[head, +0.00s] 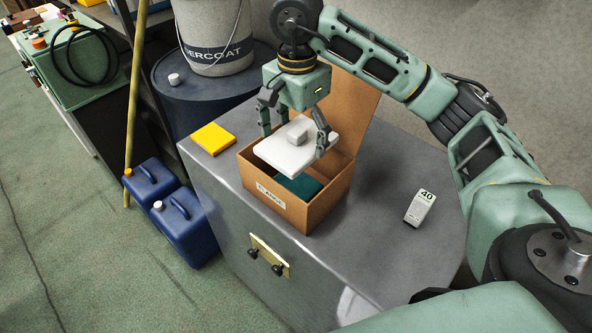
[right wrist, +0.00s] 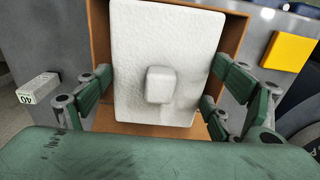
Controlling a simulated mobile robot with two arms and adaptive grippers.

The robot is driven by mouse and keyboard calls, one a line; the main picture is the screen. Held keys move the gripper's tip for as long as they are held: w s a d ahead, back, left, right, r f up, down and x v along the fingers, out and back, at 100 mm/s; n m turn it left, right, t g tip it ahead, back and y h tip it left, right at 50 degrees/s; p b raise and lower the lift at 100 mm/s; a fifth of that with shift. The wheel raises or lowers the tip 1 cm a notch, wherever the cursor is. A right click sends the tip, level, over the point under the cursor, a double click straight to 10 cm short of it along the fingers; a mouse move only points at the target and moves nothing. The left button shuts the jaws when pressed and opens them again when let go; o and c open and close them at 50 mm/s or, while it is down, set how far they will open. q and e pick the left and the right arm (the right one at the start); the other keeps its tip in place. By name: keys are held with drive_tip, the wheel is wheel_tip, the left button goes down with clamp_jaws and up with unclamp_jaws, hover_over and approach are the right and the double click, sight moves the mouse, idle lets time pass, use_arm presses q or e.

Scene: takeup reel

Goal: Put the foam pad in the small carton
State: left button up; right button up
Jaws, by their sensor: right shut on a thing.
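The white foam pad (head: 292,154), a flat slab with a small raised block in its middle, is in my right gripper (head: 294,141). The fingers are shut on two opposite edges of the pad. The pad is over the mouth of the open brown carton (head: 315,210), slightly tilted. A dark teal thing (head: 300,186) shows inside the carton below the pad; the pad hides part of it. In the right wrist view the pad (right wrist: 135,60) lies between the fingers, with the carton's wall (right wrist: 100,40) around it. My left gripper is not in view.
The carton stands on a grey cabinet top (head: 385,215), its flap (head: 350,100) raised behind. A yellow block (head: 213,138) lies to its left, and a small white box marked 40 (head: 420,207) to its right. A blue drum (head: 200,100) with a bucket stands behind.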

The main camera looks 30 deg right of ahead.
sight(295, 184)
drive_tip(key=f, duration=0.4)
drive_tip(key=shift+w+a, duration=0.1)
drive_tip(key=shift+w, duration=0.1)
wheel_tip(295, 184, down, 4)
drive_tip(key=shift+r+p, duration=0.15)
drive_tip(key=shift+p, duration=0.6)
wheel_tip(295, 184, down, 3)
drive_tip(key=shift+w+f+p, duration=0.1)
drive_tip(key=shift+f+p, duration=0.1)
drive_tip(key=shift+p, duration=0.3)
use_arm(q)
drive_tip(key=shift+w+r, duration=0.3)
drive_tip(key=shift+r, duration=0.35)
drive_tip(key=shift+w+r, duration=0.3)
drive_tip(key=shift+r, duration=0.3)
use_arm(e)
drive_tip(key=shift+f, duration=0.1)
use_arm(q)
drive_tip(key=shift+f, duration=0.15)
use_arm(e)
drive_tip(key=shift+f+b, duration=0.6)
drive_tip(key=shift+b, duration=0.2)
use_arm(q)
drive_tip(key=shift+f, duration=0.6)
use_arm(e)
drive_tip(key=o, duration=0.7)
